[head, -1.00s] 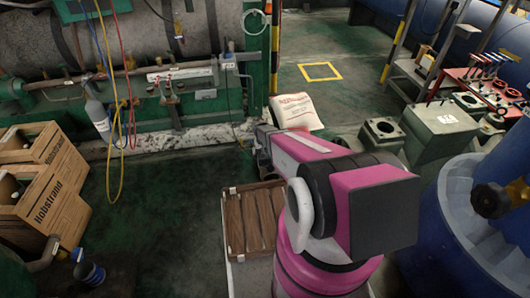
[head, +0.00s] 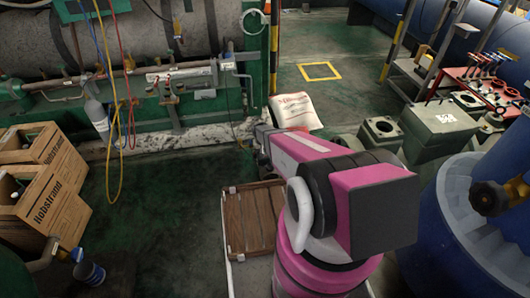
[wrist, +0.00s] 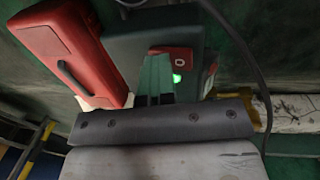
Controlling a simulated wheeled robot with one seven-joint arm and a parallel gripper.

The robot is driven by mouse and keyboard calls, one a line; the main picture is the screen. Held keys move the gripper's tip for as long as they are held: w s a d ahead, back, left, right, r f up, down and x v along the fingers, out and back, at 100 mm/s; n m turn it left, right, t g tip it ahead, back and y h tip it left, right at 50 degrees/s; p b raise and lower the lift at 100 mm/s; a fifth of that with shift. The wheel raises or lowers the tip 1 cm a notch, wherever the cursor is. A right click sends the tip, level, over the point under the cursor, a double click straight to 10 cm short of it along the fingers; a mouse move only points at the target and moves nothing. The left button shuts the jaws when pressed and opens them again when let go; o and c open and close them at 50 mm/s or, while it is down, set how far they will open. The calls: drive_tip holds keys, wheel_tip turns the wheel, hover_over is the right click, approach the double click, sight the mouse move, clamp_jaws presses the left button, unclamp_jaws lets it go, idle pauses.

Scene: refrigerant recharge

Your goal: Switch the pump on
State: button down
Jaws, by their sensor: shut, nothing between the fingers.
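In the wrist view a dark grey-green housing (wrist: 126,45), apparently the pump, is just beyond my gripper (wrist: 159,60). A red switch plate (wrist: 184,55) with a pale round mark sits on it, and a green-lit spot (wrist: 177,78) shows at the plate's lower edge. My gripper is shut and empty, its fingertips beside the plate, overlapping its left part. I cannot tell whether they touch it. A red case-like part (wrist: 70,45) with a black handle is at the left. In the head view my arm hides the gripper and the pump.
A white bag with red print (head: 297,111) lies beyond my arm. A slatted wooden crate (head: 253,222) stands left of the arm. A dark cable (wrist: 240,45) hangs right of the housing. A blue drum (head: 455,215) stands at the right.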

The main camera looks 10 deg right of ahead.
drive_tip(key=shift+w+a+f, duration=0.2)
drive_tip(key=shift+a+f, duration=0.2)
drive_tip(key=shift+f, duration=0.15)
drive_tip(key=shift+r, duration=0.2)
wheel_tip(320, 180, up, 15)
drive_tip(key=shift+s+a+f, duration=0.15)
drive_tip(key=shift+a, duration=0.1)
drive_tip(key=shift+a, duration=0.2)
idle(0.4)
drive_tip(key=f, duration=0.4)
drive_tip(key=d+f, duration=0.1)
drive_tip(key=f, duration=0.4)
drive_tip(key=d+f, duration=0.1)
drive_tip(key=f, duration=0.3)
drive_tip(key=shift+f, duration=0.35)
